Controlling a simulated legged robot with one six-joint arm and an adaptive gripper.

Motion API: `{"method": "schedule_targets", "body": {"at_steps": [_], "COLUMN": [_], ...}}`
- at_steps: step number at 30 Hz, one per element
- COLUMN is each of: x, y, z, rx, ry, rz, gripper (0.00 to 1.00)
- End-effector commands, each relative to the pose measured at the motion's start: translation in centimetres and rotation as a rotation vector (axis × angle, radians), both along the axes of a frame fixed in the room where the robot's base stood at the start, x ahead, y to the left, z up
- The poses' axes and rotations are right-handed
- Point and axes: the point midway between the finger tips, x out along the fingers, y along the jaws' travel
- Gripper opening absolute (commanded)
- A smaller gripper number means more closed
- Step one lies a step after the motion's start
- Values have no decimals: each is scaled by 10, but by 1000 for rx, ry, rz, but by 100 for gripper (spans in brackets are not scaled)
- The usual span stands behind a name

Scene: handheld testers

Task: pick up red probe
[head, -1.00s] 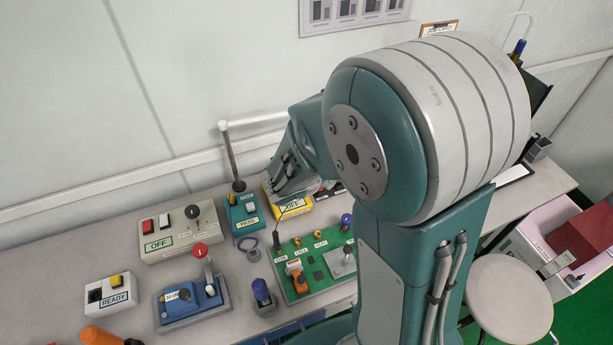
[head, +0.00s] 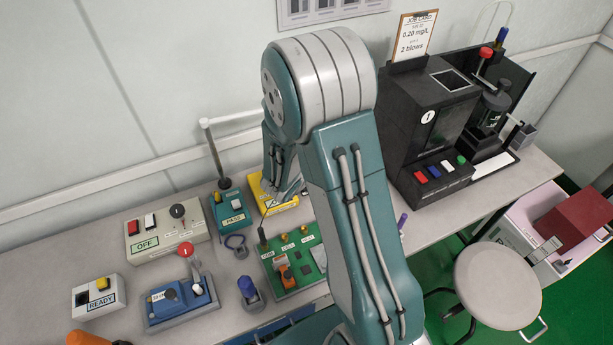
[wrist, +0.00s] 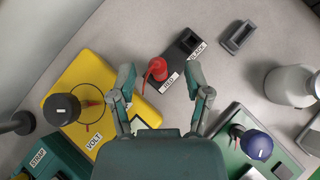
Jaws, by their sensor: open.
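The red probe (wrist: 157,70) stands in a dark holder (wrist: 181,58) labelled RED and BLACK, at the upper middle of the wrist view. My gripper (wrist: 160,74) is open, with one finger on each side of the probe's red top and a gap on both sides. Whether the fingertips are level with the probe in height I cannot tell. The probe is hidden behind my arm in the head view. The yellow VOLT box (wrist: 91,101), with a dark knob, lies left of the gripper; it also shows in the head view (head: 262,193).
A green board (wrist: 233,152) with a blue-topped knob is at right, near a grey rounded object (wrist: 290,86). A small dark tray (wrist: 238,37) lies beyond. A black machine (head: 425,120) stands right of my arm.

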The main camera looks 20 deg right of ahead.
Motion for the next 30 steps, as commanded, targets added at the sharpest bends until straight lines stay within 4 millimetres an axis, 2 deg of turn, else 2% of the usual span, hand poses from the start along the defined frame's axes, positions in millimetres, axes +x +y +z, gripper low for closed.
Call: {"method": "schedule_targets", "body": {"at_steps": [3, 12, 15, 17, 18, 30], "x": [7, 10, 10, 10, 10, 10], "y": [-7, -9, -9, -9, -9, -9], "z": [-10, -12, -13, -12, -13, -12], "rx": [0, 0, 0, 0, 0, 1], "ry": [2, 0, 0, 0, 0, 1], "rz": [0, 1, 1, 0, 0, 0], "gripper": [63, 63, 24, 4, 0, 0]}}
